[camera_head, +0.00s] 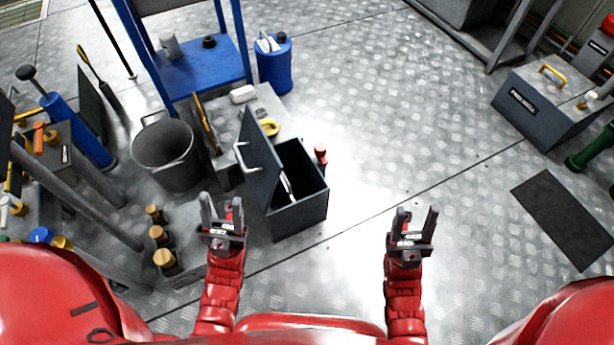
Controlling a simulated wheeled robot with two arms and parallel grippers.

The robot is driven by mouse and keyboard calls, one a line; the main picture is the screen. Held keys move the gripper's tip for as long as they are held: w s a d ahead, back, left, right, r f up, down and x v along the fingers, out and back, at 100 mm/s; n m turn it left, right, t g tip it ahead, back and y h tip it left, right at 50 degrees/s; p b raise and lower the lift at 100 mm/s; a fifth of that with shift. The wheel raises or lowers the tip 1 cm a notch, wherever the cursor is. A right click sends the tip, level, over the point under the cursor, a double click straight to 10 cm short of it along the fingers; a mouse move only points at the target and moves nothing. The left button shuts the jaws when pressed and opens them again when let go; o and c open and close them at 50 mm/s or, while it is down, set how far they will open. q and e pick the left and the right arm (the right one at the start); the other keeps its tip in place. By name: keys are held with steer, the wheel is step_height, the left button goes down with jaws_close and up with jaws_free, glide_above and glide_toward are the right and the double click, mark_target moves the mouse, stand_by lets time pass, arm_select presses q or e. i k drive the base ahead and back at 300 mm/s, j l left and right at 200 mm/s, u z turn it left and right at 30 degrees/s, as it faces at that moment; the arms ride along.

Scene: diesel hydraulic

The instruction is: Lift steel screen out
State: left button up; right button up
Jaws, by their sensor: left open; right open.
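A dark grey box (301,211) stands on the floor at the centre with its lid (257,160) raised on the left side. Inside its dark opening a narrow pale metal piece (287,187) shows near the left wall; I cannot tell for sure whether this is the steel screen. Most of the inside is in shadow. My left gripper (221,203) is open and empty, in front and left of the box, apart from it in the picture. My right gripper (416,212) is open and empty, over bare floor to the right of the box.
A grey bucket (165,155) stands left of the box. Brass-topped fittings (162,236) lie near my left gripper. A red-capped item (320,154) stands behind the box's right side. A blue canister (273,66) is further back. The floor (420,130) at centre right is clear.

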mark_target(284, 186)
steer(key=i+l, duration=0.2)
steer(key=i+l+u, duration=0.1)
steer(key=l, duration=0.35)
steer(key=i+l, duration=0.25)
steer(key=i+l+u, duration=0.15)
steer(key=l, duration=0.25)
steer(key=i+l, duration=0.15)
steer(key=l, duration=0.2)
steer(key=i+l+u, duration=0.1)
steer(key=l, duration=0.25)
steer(key=i+l, duration=0.2)
steer(key=l, duration=0.15)
steer(key=l+u, duration=0.1)
steer(key=u, duration=2.3)
steer(key=l, duration=0.1)
